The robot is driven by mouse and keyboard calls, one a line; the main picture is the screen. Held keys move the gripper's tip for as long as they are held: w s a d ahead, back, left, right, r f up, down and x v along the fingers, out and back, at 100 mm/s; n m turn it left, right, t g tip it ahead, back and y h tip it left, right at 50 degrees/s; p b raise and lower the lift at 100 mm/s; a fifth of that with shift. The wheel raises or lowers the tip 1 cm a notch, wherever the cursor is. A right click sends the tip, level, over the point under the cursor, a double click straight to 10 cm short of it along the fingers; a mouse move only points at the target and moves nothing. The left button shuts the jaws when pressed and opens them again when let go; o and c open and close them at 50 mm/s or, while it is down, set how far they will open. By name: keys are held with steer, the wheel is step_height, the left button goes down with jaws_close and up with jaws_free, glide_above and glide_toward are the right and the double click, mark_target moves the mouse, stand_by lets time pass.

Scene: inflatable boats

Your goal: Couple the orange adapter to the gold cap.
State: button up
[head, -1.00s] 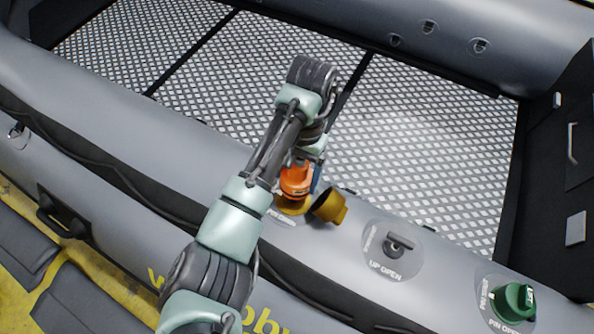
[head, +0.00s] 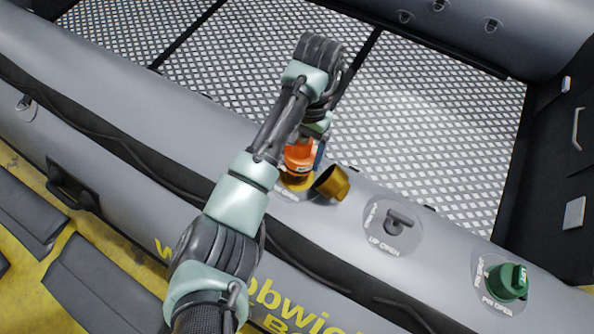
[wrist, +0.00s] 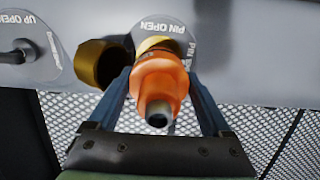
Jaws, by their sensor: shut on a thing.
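The orange adapter (head: 299,157) is between the fingers of my gripper (wrist: 160,95), which is shut on it. It also shows in the wrist view (wrist: 160,80), with its dark open end toward that camera. The gold cap (head: 331,182) hangs open and tilted beside the adapter, to its right in the head view. In the wrist view the cap (wrist: 102,64) is to the left, its hollow side showing. A gold valve seat (wrist: 160,44) with a "PIN OPEN" ring lies just beyond the adapter. Whether the adapter touches the seat is hard to tell.
All this is on the grey boat tube (head: 190,130). A black valve (head: 397,220) marked "UP OPEN" and a green-capped valve (head: 507,282) lie farther right. The patterned floor (head: 420,120) is clear. A dark panel with handles (head: 575,150) stands at right.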

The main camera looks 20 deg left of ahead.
mark_target(299, 162)
steer(key=shift+f, duration=0.1)
steer(key=shift+x, duration=1.15)
steer(key=shift+f, duration=0.25)
steer(key=shift+f, duration=0.2)
steer(key=shift+x, duration=0.8)
stand_by(0.8)
steer(key=shift+s, duration=0.1)
steer(key=shift+r+m, duration=0.1)
steer(key=shift+m, duration=0.7)
steer(key=shift+a+m+p, duration=0.1)
steer(key=shift+m+p, duration=0.5)
steer(key=shift+m, duration=0.7)
